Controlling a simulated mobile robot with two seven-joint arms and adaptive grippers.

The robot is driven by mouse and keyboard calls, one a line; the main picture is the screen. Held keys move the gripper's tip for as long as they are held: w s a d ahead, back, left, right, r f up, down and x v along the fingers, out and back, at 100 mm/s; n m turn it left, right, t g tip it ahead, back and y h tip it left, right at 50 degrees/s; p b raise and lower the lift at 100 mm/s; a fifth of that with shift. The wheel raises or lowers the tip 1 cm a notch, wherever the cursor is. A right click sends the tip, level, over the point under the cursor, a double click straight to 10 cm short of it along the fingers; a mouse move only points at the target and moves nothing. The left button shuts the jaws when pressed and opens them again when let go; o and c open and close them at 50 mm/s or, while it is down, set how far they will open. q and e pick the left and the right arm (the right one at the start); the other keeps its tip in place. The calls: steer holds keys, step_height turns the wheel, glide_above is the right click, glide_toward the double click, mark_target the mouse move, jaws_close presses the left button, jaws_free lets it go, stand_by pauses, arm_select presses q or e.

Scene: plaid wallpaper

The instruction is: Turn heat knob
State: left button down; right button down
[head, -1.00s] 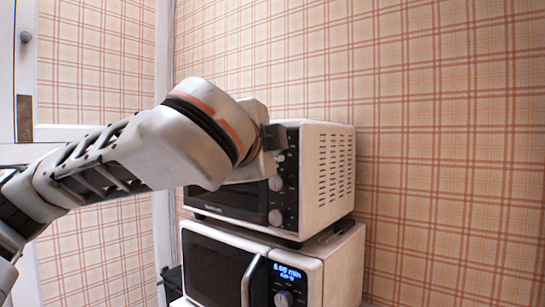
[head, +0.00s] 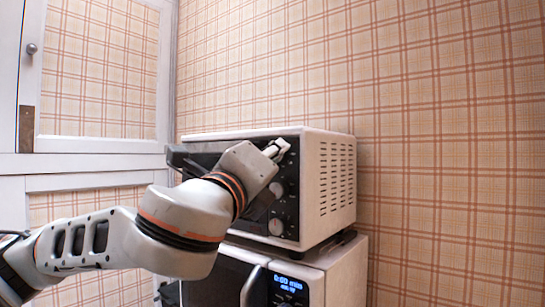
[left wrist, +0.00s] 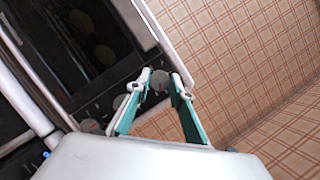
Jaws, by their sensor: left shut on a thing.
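A toaster oven (head: 328,190) stands on a microwave, with a dark front panel (head: 291,212) carrying a column of knobs. My left gripper (head: 278,148) is at the upper end of this panel. In the left wrist view its fingertips (left wrist: 160,77) are on either side of the top grey knob (left wrist: 159,85), shut on it. In the head view that knob is hidden by the gripper. A middle knob (head: 277,190) and a lower knob (head: 276,227) show below it. Which knob sets the heat cannot be read. My right gripper is not in view.
The microwave (head: 338,280) below has a lit blue display (head: 288,283) and a door handle (head: 250,285). A plaid wall (head: 450,150) is behind and to the right. A white panelled cupboard (head: 100,150) stands at the left.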

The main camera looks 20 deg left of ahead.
arm_select(q)
steer(key=shift+w+a+f+m+g+h+p, duration=0.15)
steer(key=shift+m+h+p, duration=0.9)
steer(key=shift+m, duration=1.6)
steer(key=shift+s+a+r+m+g+h+p, duration=0.1)
steer(key=shift+m+h+p, duration=0.4)
steer(key=shift+m+h, duration=1.65)
steer(key=shift+w+a+f+m+g+h+p, duration=0.15)
steer(key=shift+m+h+p, duration=0.6)
steer(key=shift+m, duration=2.45)
steer(key=shift+d, duration=0.1)
steer(key=c, duration=2)
jaws_free()
steer(key=shift+c, duration=0.2)
steer(key=shift+s+r, duration=0.1)
